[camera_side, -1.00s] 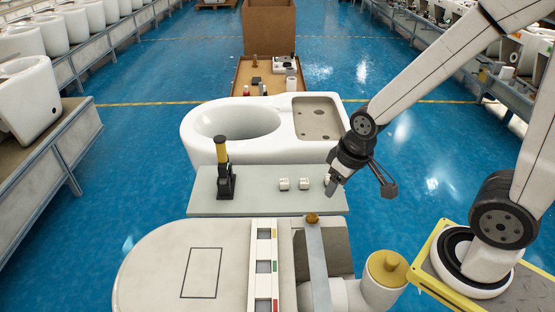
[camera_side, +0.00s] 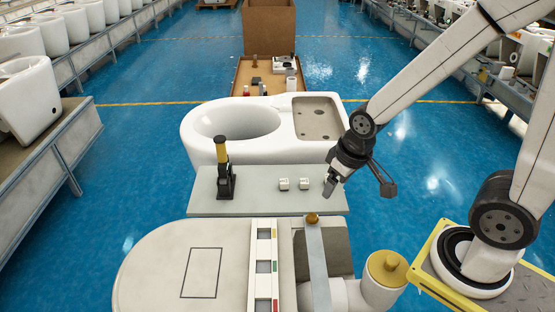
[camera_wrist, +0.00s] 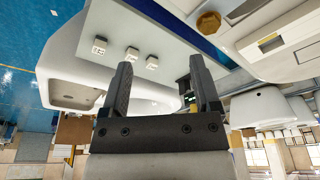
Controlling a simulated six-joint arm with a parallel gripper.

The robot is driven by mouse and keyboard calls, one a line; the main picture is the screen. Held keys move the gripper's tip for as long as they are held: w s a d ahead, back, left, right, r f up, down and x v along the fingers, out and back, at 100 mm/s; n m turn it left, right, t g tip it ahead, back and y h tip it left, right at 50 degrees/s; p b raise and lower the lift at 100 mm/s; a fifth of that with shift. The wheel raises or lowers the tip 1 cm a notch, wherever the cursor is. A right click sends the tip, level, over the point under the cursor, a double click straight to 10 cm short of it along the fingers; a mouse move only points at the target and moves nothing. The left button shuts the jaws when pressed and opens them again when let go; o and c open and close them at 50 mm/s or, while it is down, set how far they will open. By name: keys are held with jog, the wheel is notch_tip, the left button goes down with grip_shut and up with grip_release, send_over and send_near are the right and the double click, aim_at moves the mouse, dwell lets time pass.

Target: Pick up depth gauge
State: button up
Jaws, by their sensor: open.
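A black upright device with a yellow top (camera_side: 222,168), which may be the depth gauge, stands on the left part of the grey shelf plate (camera_side: 265,205). In the wrist view, part of a dark object with green marks (camera_wrist: 188,97) shows beside the right finger; I cannot tell if it is the same device. My gripper (camera_side: 330,190) is above the right end of the plate, well right of the device. In the wrist view, my gripper (camera_wrist: 161,66) is open, its two dark fingers apart with nothing held between them.
A white basin unit (camera_side: 237,150) stands behind the plate. In front are a strip with coloured windows (camera_side: 263,265), a brass knob (camera_side: 312,218) and a yellow-capped cylinder (camera_side: 387,267).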

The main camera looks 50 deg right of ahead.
aim_at(221, 139)
jog(key=shift+g, duration=0.4)
jog(key=w+a+r, duration=0.1)
jog(key=w+a, duration=0.1)
jog(key=w, duration=0.8)
jog(key=w+a+r, duration=0.1)
jog(key=w+a, duration=0.1)
jog(key=w, duration=0.8)
jog(key=w+a+r, duration=0.2)
jog(key=w+a, duration=0.1)
jog(key=w, duration=0.7)
jog(key=shift+w, duration=0.25)
jog(key=shift+f, duration=0.15)
jog(key=shift+w+f, duration=0.15)
jog(key=shift+f, duration=1.05)
jog(key=shift+f, duration=0.1)
jog(key=shift+w+f, duration=0.25)
jog(key=shift+f, duration=1)
jog(key=shift+w+f, duration=0.2)
jog(key=shift+f, duration=1)
grip_shut()
